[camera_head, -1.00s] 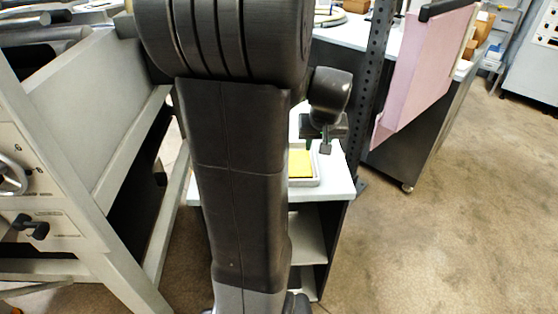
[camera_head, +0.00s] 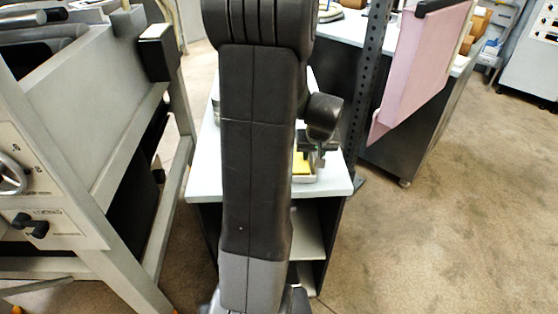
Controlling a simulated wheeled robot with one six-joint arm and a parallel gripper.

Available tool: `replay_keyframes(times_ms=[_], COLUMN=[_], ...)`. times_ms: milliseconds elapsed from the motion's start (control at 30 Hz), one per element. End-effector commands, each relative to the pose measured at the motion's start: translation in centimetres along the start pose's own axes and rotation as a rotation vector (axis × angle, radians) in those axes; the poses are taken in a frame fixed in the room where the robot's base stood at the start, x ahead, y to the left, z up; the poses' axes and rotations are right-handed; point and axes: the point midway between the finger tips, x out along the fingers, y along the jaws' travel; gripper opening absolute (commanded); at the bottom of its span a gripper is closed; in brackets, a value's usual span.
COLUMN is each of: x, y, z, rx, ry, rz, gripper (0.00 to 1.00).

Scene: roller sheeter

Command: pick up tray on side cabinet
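The side cabinet (camera_head: 205,175) has a white top and open shelves and stands in the middle of the view. A light tray (camera_head: 308,180) with a yellow block (camera_head: 300,164) in it sits on the cabinet top, toward its right side. My arm hides the tray's left part. My gripper (camera_head: 318,163) is at the tray, overlapping its right part in the picture. I cannot tell whether it touches the tray, or whether its fingers are open or shut.
A grey machine (camera_head: 95,120) with a handwheel stands close on the left. A perforated dark post (camera_head: 368,90) rises just right of the cabinet. A pink panel (camera_head: 425,70) stands at a bench behind. Brown floor at the right is clear.

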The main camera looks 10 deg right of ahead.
Motion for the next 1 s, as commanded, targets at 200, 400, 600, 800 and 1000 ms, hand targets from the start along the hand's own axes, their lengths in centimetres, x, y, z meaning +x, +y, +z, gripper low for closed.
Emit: replay_keyframes(times_ms=[200, 400, 600, 800, 1000], x=[0.0, 0.0, -0.1, -1.0, -4.3], y=[0.0, 0.0, 0.0, 0.0, 0.0], z=[0.0, 0.0, -0.1, -0.5, -1.9], rx=[0.000, 0.000, 0.000, -0.001, -0.001], ry=[0.000, 0.000, 0.001, 0.005, 0.008], rz=[0.000, 0.000, 0.000, 0.001, 0.002], gripper=[0.17, 0.00, 0.00, 0.00, 0.00])
